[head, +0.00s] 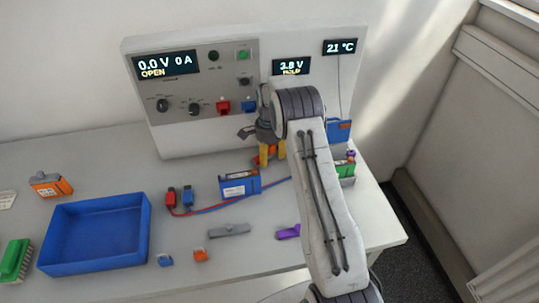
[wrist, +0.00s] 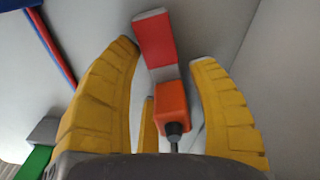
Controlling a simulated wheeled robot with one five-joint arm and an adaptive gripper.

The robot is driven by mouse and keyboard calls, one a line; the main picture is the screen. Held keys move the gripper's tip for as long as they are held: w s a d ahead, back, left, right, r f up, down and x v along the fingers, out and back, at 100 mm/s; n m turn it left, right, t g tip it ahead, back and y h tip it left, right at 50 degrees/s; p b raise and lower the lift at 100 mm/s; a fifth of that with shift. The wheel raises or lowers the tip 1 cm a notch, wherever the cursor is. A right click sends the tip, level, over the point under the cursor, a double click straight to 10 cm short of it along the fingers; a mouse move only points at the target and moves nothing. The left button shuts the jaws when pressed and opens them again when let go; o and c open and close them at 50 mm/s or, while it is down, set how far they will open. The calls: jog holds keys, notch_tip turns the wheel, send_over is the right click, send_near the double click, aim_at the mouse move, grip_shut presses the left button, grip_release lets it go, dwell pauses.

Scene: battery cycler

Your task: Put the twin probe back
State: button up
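An orange block (wrist: 172,100) with a black tip or cable end, which looks like the twin probe, sits between the fingers of my gripper (wrist: 165,60) in the wrist view. My arm hides much of this spot.
The cycler (head: 205,130) stands at the back, its displays reading 0.0 V OPEN and 3.8 V HOLD. A blue battery (head: 240,186) and red and blue clips (head: 179,197) lie in front. A blue tray (head: 95,262) is at left. A grey bar (head: 229,231) and small parts lie in front.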

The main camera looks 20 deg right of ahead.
aim_at(269, 155)
jog(key=shift+r, duration=0.15)
notch_tip(269, 155, up, 11)
jog(key=b, duration=0.3)
jog(key=shift+w, duration=0.15)
jog(key=s+a+r+n+t, duration=0.1)
jog(key=s+a+r+n, duration=0.25)
jog(key=s+r, duration=0.4)
jog(key=s+a+r+n+t, duration=0.1)
jog(key=s+a+r+n, duration=0.25)
jog(key=s+r, duration=0.35)
jog(key=s+a+f+n, duration=0.1)
jog(key=s+n, duration=0.2)
jog(key=s, duration=0.4)
jog(key=s+a+f+n+t, duration=0.1)
jog(key=s+f+n, duration=0.1)
jog(key=s, duration=0.5)
jog(key=s+a+f+n+t, duration=0.1)
jog(key=s+f+n, duration=0.1)
jog(key=s, duration=0.5)
jog(key=shift+a+f+n, duration=0.25)
jog(key=shift+a+n, duration=0.1)
jog(key=shift+n, duration=0.55)
